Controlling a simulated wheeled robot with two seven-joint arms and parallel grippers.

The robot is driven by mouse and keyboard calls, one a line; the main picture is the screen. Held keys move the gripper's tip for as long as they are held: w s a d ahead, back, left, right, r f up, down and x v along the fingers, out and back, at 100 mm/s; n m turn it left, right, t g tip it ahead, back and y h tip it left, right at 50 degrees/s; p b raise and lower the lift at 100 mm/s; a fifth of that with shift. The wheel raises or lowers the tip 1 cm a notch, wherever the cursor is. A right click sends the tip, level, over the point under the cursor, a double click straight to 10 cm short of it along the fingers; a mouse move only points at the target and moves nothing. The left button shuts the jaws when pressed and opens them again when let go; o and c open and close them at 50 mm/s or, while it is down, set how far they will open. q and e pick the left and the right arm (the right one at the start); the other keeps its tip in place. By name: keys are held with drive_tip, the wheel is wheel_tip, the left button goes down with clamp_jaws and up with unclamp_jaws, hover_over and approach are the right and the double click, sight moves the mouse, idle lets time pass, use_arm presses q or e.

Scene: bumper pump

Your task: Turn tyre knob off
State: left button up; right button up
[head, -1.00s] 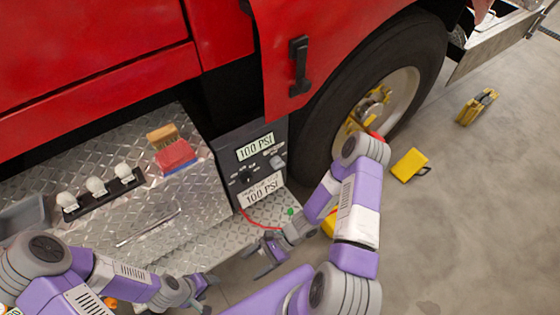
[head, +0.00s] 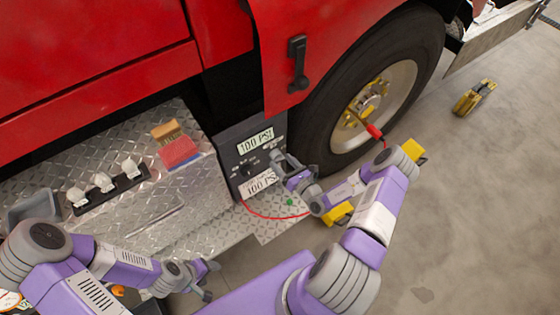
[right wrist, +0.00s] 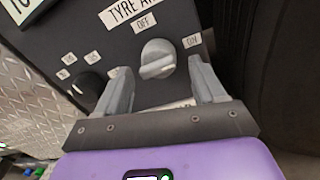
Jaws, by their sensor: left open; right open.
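The dark control box (head: 235,150) stands beside the front wheel and has two readouts of 100 PSI. The grey tyre knob (right wrist: 158,58) shows in the right wrist view below the TYRE label, with OFF above it and ON to its right. Its raised ridge lies roughly sideways. My right gripper (head: 282,168) is at the box's right side, its open fingers (right wrist: 160,78) on either side of the knob; I cannot tell whether they touch it. In the head view the gripper hides the knob. My left gripper (head: 212,281) is open and empty, low in front of the metal step.
A second, dark knob (right wrist: 90,83) sits left of the tyre knob. A red hose (head: 262,215) runs from the box, and a red handle (head: 374,131) is at the wheel (head: 400,88).

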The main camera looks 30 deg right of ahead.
drive_tip(key=shift+w+a, duration=0.15)
drive_tip(key=shift+w, duration=0.85)
drive_tip(key=shift+c, duration=0.4)
drive_tip(key=c, duration=0.9)
drive_tip(key=shift+r+n+p, duration=0.2)
drive_tip(key=shift+n+p, duration=1.5)
drive_tip(key=shift+p, duration=0.05)
drive_tip(key=n+p, duration=0.3)
drive_tip(key=n, duration=0.1)
drive_tip(key=shift+d, duration=0.2)
drive_tip(key=n+h+p, duration=0.1)
drive_tip(key=n+p, duration=0.2)
drive_tip(key=n, duration=0.2)
drive_tip(key=shift+d+r+n+p, duration=0.1)
drive_tip(key=shift+n+p, duration=0.2)
drive_tip(key=shift+p, duration=0.05)
drive_tip(key=shift+n+p, duration=1.15)
drive_tip(key=shift+n, duration=0.95)
drive_tip(key=shift+w, duration=0.1)
